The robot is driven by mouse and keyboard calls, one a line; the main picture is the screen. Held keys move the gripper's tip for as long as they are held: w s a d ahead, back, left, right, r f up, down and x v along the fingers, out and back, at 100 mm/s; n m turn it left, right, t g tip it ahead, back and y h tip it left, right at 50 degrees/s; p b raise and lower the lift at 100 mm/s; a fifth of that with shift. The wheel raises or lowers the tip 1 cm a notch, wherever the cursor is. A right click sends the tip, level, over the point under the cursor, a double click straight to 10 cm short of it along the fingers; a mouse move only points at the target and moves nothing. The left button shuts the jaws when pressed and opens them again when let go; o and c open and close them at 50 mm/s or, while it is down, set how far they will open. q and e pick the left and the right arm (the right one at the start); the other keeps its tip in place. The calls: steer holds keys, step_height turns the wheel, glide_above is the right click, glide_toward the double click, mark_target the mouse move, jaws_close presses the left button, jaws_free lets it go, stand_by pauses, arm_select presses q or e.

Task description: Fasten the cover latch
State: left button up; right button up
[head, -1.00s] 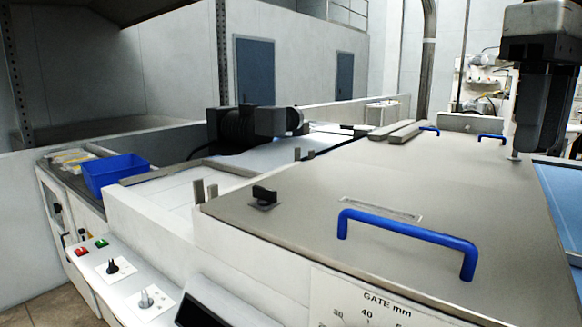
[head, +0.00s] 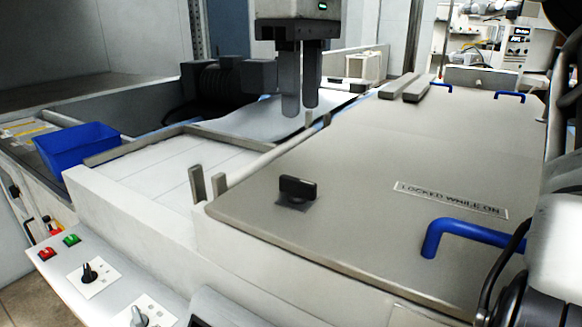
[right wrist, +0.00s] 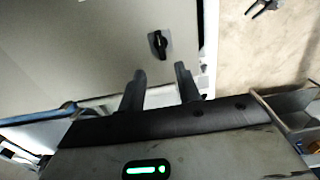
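The grey cover (head: 400,150) lies flat over the machine, with a blue handle (head: 465,235) near its front. The latch is a black turn knob (head: 298,188) on a small dark plate near the cover's left front edge. Its bar runs roughly left to right in the head view. The knob also shows in the right wrist view (right wrist: 158,43), beyond the fingertips. My right gripper (head: 300,108) points down, fingers apart and empty, above and behind the knob, touching nothing visible. It also shows in the right wrist view (right wrist: 158,80). I cannot identify my left gripper in view.
Two upright grey posts (head: 207,184) stand left of the knob. Two grey bars (head: 404,87) and more blue handles lie at the cover's far end. A blue bin (head: 76,147) stands at left. Knobs and buttons (head: 88,271) line the front panel. Space around the knob is clear.

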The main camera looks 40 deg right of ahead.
mark_target(298, 180)
steer(key=f, duration=1.1)
steer(key=shift+w, duration=0.2)
jaws_close()
